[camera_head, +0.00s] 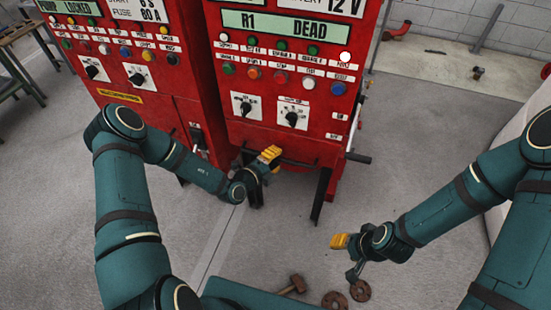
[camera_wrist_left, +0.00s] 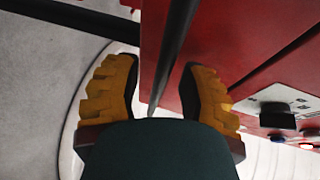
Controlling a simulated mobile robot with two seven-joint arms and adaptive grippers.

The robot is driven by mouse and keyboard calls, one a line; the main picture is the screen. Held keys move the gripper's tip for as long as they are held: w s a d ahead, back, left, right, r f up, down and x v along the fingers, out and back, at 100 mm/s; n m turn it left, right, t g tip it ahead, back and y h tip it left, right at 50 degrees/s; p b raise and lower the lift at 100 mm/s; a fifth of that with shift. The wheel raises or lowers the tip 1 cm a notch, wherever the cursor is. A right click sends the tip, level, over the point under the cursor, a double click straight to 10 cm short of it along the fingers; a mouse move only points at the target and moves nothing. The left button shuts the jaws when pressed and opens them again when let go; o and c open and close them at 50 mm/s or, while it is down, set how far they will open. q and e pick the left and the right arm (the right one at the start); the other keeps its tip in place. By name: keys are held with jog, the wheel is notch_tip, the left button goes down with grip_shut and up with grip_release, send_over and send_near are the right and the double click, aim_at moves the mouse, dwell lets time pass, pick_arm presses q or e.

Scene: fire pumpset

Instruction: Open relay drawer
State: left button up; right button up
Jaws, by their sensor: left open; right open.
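The right red cabinet (camera_head: 290,80) has a display reading "R1 DEAD". A plain red drawer front (camera_head: 310,148) sits below its two knobs, and a thin dark handle bar (camera_head: 298,162) runs along it. My left gripper (camera_head: 270,153) is at this bar, near its left part. In the left wrist view, the dark bar (camera_wrist_left: 178,45) passes between the two open yellow fingers of my left gripper (camera_wrist_left: 160,78). Contact with either finger is not clear. My right gripper (camera_head: 340,241) is open and empty over the floor, well apart from the cabinet.
A second red cabinet (camera_head: 130,60) stands at the left. Black legs and a side bar (camera_head: 358,157) stick out from the right cabinet. A hammer (camera_head: 293,284) and rusty rings (camera_head: 360,291) lie in front. Grey floor (camera_head: 420,140) is clear at the right.

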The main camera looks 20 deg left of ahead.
pick_arm(q)
jog(key=shift+o, duration=0.2)
jog(key=shift+w+d, duration=0.1)
jog(key=shift+w, duration=0.05)
grip_shut()
